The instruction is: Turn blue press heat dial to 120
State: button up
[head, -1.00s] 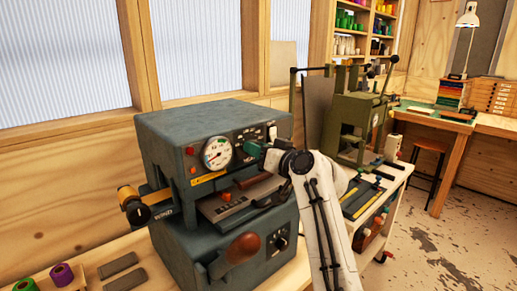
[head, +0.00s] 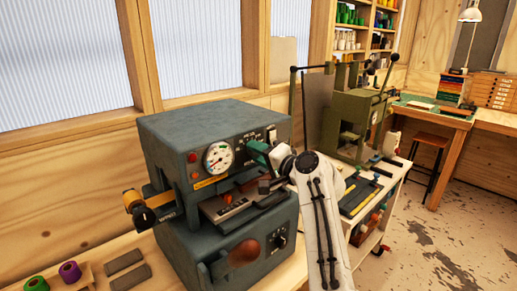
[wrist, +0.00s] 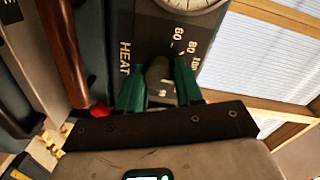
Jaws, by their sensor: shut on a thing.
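The blue press (head: 190,125) stands on a wooden bench and shows blue-grey in the head view. Its dark heat dial (wrist: 158,74) is between my green fingers in the wrist view, beside a "HEAT" label. Printed numbers 60 and 80 and part of a further number show around it. I cannot clearly read where the dial points. My gripper (wrist: 158,84) is shut on the dial. In the head view my gripper (head: 258,153) is at the right of the press's front panel and hides the dial.
A round white gauge (head: 218,157) is left of my gripper. Below are the press's platen opening and a brown-knobbed handle (head: 244,252). A green press (head: 350,115) stands on a cart to the right. Thread spools (head: 70,271) sit at the front left.

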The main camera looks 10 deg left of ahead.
jog(key=shift+m+p, duration=0.5)
jog(key=shift+m, duration=0.6)
jog(key=o, duration=1)
jog(key=shift+o, duration=0.2)
jog(key=b+v, duration=0.2)
jog(key=v, duration=0.8)
jog(key=shift+s+d, duration=0.2)
jog(key=shift+d, duration=0.15)
jog(key=shift+f, duration=0.1)
